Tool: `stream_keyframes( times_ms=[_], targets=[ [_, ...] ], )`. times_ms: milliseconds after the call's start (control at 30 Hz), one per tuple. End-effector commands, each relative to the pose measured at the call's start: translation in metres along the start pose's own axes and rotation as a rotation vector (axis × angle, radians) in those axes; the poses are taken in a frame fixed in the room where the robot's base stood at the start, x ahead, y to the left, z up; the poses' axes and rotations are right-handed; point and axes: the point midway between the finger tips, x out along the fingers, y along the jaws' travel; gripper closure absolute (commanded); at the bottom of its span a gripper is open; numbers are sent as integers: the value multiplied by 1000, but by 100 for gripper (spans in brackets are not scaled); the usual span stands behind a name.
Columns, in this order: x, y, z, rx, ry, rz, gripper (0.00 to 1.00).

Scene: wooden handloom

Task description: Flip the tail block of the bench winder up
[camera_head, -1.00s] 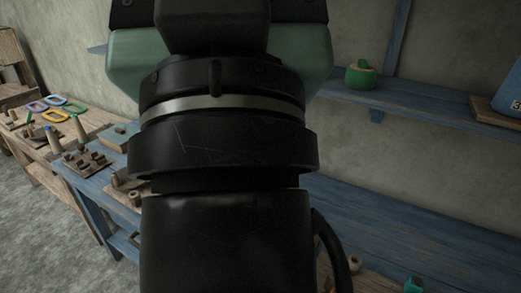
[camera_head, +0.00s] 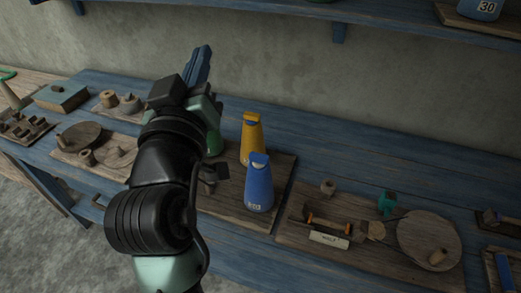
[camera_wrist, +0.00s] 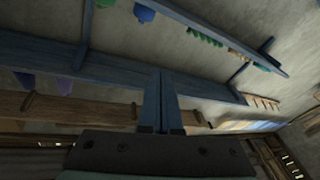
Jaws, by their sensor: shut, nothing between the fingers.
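A wooden board (camera_head: 375,268) at the right of the bench looks like the bench winder. It carries a round wooden disc (camera_head: 428,236) with a peg, a small teal block (camera_head: 387,204), a wooden knob, and an orange-and-black piece (camera_head: 328,224) behind a white label. Which part is the tail block, I cannot tell for sure. My gripper (camera_head: 202,60) is left of this board, raised above the bench with its blue fingers pointing up. In the wrist view my gripper (camera_wrist: 162,100) is shut and empty, facing the wall and shelves; the winder is not visible there.
Yellow (camera_head: 252,140) and blue (camera_head: 259,185) bottles stand on a board between my arm and the winder. Boards with wooden discs and knobs (camera_head: 80,137) lie at the left. A blue shelf (camera_head: 400,30) runs along the wall; the bench behind the winder is clear.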

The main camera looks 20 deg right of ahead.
Motion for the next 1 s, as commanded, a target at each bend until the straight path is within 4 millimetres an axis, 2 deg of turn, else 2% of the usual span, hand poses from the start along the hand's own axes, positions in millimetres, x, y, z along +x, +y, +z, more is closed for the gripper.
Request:
stream_keyframes(
  times_ms=[33, 67, 100, 200, 300, 333, 433, 567, 1000],
  targets=[
    [-3, -30, 76, -128, -126, 10, 100],
    [-6, -39, 110, -206, -192, 24, 100],
    [-13, -51, 153, -313, -271, 40, 100],
    [-40, -69, 244, -585, -425, 84, 100],
    [-70, -79, 308, -832, -515, 124, 100],
    [-79, -80, 322, -896, -532, 135, 100],
    [-102, -84, 354, -1070, -560, 168, 100],
    [-119, -86, 372, -1195, -566, 195, 100],
    [-121, -84, 373, -1228, -564, 206, 100]
  ],
)
